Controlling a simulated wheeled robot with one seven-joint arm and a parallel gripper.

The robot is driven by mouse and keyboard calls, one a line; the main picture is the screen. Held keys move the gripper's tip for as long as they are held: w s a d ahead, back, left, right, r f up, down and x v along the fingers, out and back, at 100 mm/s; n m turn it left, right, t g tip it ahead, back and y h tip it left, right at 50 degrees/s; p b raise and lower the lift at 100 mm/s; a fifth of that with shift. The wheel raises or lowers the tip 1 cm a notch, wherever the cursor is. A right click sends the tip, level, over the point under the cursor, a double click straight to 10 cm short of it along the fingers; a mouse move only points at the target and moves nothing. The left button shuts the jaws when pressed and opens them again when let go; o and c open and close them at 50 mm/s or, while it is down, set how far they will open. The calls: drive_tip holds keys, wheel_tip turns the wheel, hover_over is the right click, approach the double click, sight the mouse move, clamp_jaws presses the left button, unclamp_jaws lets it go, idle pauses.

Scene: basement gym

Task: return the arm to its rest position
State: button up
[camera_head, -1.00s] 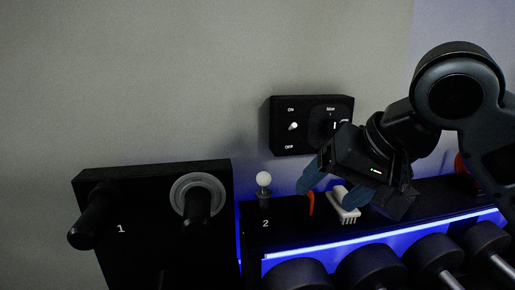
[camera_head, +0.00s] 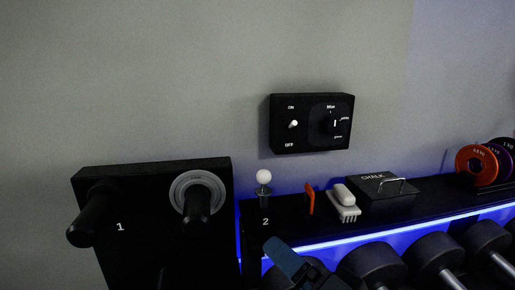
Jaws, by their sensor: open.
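My gripper (camera_head: 290,262) shows only in part at the bottom edge of the head view, as a blue finger slanting up to the left in front of the dumbbells. The rest of my arm is out of view below. Nothing shows held at the visible finger. It is below the shelf and apart from the things on it.
A black shelf (camera_head: 420,204) carries a white-knobbed lever (camera_head: 264,178), an orange piece (camera_head: 310,197), a white brush (camera_head: 344,204), a chalk box (camera_head: 386,188) and weight plates (camera_head: 476,165). A switch panel (camera_head: 285,142) is on the wall. Dumbbells (camera_head: 370,264) lie below. A black board (camera_head: 150,225) stands left.

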drive_tip(key=s+d+f+h, duration=0.1)
drive_tip(key=s+f, duration=0.1)
drive_tip(key=s, duration=0.1)
drive_tip(key=s+d+f+m+h, duration=0.1)
drive_tip(key=s+d+f+h, duration=0.1)
drive_tip(key=s+f, duration=0.1)
drive_tip(key=s+d+f+t+h, duration=0.1)
drive_tip(key=s+f, duration=0.2)
drive_tip(key=shift+d+f, duration=0.15)
drive_tip(key=shift+d, duration=0.2)
drive_tip(key=s+d+f+n+h, duration=0.1)
drive_tip(key=s+d+n, duration=0.1)
drive_tip(key=s, duration=0.6)
drive_tip(key=s+d+f+n+h, duration=0.1)
drive_tip(key=s+d+n+h, duration=0.1)
drive_tip(key=s+d, duration=0.3)
drive_tip(key=s+d+n+h, duration=0.1)
drive_tip(key=s+d, duration=0.3)
drive_tip(key=s, duration=0.8)
drive_tip(key=shift+d+f+n+g+h, duration=0.3)
drive_tip(key=shift+f+n, duration=0.1)
drive_tip(key=shift+n, duration=0.4)
